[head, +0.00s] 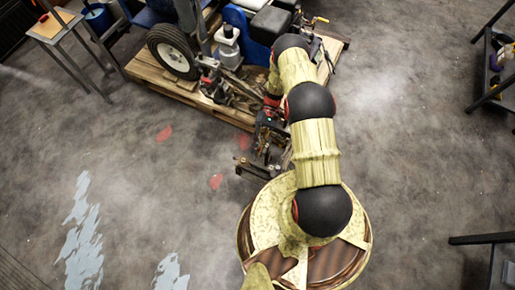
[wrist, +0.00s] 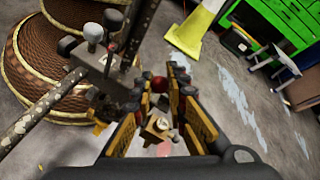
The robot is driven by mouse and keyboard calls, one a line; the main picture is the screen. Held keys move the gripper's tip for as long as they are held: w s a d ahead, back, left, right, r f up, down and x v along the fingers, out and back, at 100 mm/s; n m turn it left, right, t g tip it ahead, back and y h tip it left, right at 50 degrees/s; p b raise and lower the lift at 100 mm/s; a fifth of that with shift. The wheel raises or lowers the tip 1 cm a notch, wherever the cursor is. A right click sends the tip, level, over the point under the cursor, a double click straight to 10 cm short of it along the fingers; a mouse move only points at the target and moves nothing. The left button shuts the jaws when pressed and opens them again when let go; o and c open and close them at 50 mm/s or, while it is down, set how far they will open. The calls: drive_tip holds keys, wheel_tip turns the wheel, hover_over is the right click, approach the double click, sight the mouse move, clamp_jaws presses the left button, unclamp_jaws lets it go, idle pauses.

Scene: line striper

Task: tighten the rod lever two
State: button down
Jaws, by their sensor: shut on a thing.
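The line striper (head: 228,48) stands on a wooden pallet at the top of the head view. My gripper (head: 268,143) is at its near end, by dark metal bars and clamps. In the wrist view my gripper (wrist: 160,82) has its yellow-padded fingers around a small red knob (wrist: 160,84), which seems to be the end of a rod lever; the fingers hide most of that lever. Left of the fingers are a metal bracket (wrist: 104,62) and a rod lever with a grey round knob (wrist: 92,33). Which lever is number two cannot be told.
The pallet (head: 160,78) edge and a wheel (head: 173,51) lie left of my arm. A long metal bar (wrist: 45,112) crosses the left of the wrist view. A yellow cone (wrist: 195,28) and green cabinet (wrist: 285,20) stand farther off.

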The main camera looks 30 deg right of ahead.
drive_tip(key=shift+w, duration=0.1)
drive_tip(key=c, duration=1.8)
unclamp_jaws()
drive_tip(key=shift+c, duration=0.2)
drive_tip(key=shift+o, duration=0.4)
drive_tip(key=v, duration=1.2)
drive_tip(key=shift+f, duration=0.1)
